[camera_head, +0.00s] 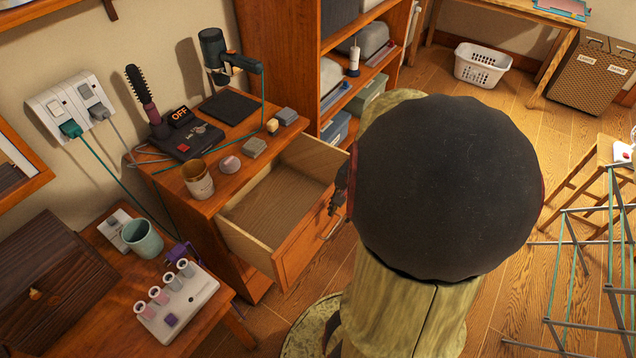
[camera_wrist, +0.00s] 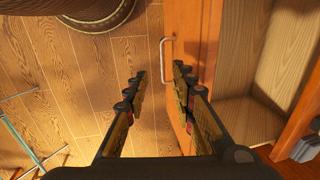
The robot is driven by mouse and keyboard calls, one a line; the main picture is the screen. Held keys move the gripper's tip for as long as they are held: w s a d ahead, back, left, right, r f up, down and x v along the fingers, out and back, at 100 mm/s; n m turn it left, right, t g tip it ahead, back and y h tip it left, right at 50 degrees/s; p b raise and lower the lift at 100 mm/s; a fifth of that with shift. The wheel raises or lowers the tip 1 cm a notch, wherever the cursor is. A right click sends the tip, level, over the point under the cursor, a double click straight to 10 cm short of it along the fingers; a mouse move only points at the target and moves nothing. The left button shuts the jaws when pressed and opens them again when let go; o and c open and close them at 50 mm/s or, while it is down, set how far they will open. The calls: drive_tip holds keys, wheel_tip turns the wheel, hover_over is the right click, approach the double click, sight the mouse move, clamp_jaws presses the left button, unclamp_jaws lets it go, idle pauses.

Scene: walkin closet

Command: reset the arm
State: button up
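In the head view my gripper (camera_head: 338,195) shows only in part at the drawer's right front side, near the drawer handle (camera_head: 331,229). The large dark round part of my arm hides the rest of it. I cannot tell whether a finger touches the drawer front.
The pulled-out drawer looks empty. A low table with a cup (camera_head: 143,239) is at lower left. A metal rack (camera_head: 590,260) stands right. A white basket (camera_head: 483,65) is behind.

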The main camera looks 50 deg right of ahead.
idle(0.3)
drive_tip(key=w+a+r+n+t, duration=0.1)
drive_tip(key=w+a+r+n, duration=0.1)
drive_tip(key=a+r+n, duration=0.6)
drive_tip(key=w+a+r+n+t, duration=0.2)
drive_tip(key=a+r+n, duration=0.7)
drive_tip(key=a, duration=0.9)
wheel_tip(320, 180, up, 3)
drive_tip(key=shift+w+a+r, duration=0.1)
drive_tip(key=shift+w+a, duration=0.2)
drive_tip(key=shift+a, duration=0.1)
